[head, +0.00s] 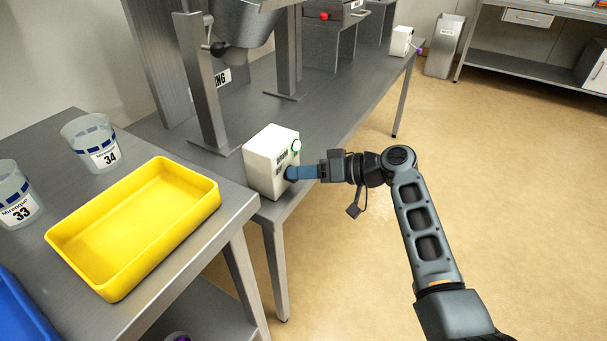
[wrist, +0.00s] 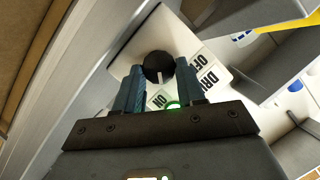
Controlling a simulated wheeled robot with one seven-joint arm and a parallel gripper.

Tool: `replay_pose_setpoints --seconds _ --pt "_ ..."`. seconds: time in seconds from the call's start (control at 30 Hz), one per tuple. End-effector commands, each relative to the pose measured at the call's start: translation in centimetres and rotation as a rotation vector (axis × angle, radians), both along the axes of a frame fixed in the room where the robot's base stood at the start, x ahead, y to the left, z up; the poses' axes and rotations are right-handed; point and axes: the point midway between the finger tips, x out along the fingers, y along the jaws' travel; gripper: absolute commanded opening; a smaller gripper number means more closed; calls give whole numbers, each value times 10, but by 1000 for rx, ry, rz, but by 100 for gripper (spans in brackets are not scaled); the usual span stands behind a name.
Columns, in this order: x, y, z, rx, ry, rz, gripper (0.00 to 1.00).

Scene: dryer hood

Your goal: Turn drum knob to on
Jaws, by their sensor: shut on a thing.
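The drum knob (wrist: 158,67) is a round black dial with a white pointer line, on the face of a white control box (head: 262,160). In the wrist view it sits between the blue fingers of my gripper (wrist: 159,72), which is shut on it. The pointer faces the "ON" label (wrist: 160,100); the "OFF" label (wrist: 201,62) is to the right. A green ring (wrist: 174,104) shows near "ON", and also on the box in the head view (head: 296,145). In the head view my gripper (head: 290,173) reaches the box's right face and hides most of the knob.
The box stands at the front edge of a grey metal table (head: 330,110), beside a metal upright (head: 205,90). A yellow tray (head: 190,180) and two clear tubs (head: 90,140) stand on the left table. Open floor (head: 510,180) lies to the right.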

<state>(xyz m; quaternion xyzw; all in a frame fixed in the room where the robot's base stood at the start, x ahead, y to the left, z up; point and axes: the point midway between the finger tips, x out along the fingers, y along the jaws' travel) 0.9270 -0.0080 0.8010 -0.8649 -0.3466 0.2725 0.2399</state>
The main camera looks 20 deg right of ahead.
Motion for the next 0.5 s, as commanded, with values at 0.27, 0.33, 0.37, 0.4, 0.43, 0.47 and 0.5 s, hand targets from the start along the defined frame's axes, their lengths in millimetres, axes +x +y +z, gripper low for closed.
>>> replay_pose_setpoints --seconds 0.27,0.33,0.37,0.4,0.43,0.47,0.5 --pt "1 -1 -2 95 70 -1 9" --pt "1 -2 -2 107 79 -1 9" --pt "1 -2 -2 111 82 -1 9" --pt "1 -2 -2 115 85 -2 9" --pt "1 -2 -2 118 88 -2 9" --pt "1 -2 -2 120 89 -2 8" --pt "1 -2 -2 123 91 -2 9"
